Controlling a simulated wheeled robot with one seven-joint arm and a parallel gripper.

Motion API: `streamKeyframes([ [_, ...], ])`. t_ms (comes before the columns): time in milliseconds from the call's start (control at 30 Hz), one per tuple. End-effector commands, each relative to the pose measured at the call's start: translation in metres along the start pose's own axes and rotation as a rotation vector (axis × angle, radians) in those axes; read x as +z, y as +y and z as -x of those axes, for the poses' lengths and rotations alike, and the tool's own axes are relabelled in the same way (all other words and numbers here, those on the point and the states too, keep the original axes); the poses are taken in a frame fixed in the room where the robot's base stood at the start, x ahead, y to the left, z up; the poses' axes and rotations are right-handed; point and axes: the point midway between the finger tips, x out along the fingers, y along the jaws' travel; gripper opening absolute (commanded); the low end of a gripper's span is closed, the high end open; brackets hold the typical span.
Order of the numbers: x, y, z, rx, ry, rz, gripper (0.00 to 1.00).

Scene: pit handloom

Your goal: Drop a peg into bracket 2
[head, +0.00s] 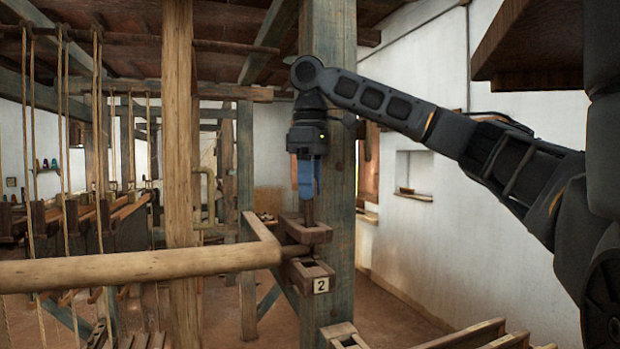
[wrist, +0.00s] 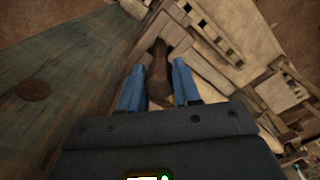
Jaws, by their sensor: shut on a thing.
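My gripper (head: 308,192) has blue fingers and points straight down in front of the weathered post. It is shut on a dark brown wooden peg (head: 308,212), which hangs upright below the fingertips. In the wrist view the peg (wrist: 158,78) sits between the two blue fingers. Bracket 2 (head: 312,270) is a wooden box-like bracket on the post, with an open top and a "2" plate (head: 321,286). The peg is above it in the picture. The peg's lower end meets the upper bracket (head: 305,231) in the head view; whether they touch, I cannot tell.
A thick rounded wooden beam (head: 140,267) crosses in front at left, its end close to bracket 2. The post (head: 342,200) stands right behind the brackets. Another bracket (head: 343,336) is lower down.

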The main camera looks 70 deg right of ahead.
Motion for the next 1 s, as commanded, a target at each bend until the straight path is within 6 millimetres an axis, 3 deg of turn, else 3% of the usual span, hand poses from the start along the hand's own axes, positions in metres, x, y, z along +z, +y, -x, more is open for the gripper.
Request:
streamKeyframes([
  [600,0.0,0.0,-0.04,-0.001,0.0,0.001,0.03],
  [1000,0.0,0.0,-0.047,0.0,0.0,0.001,0.03],
])
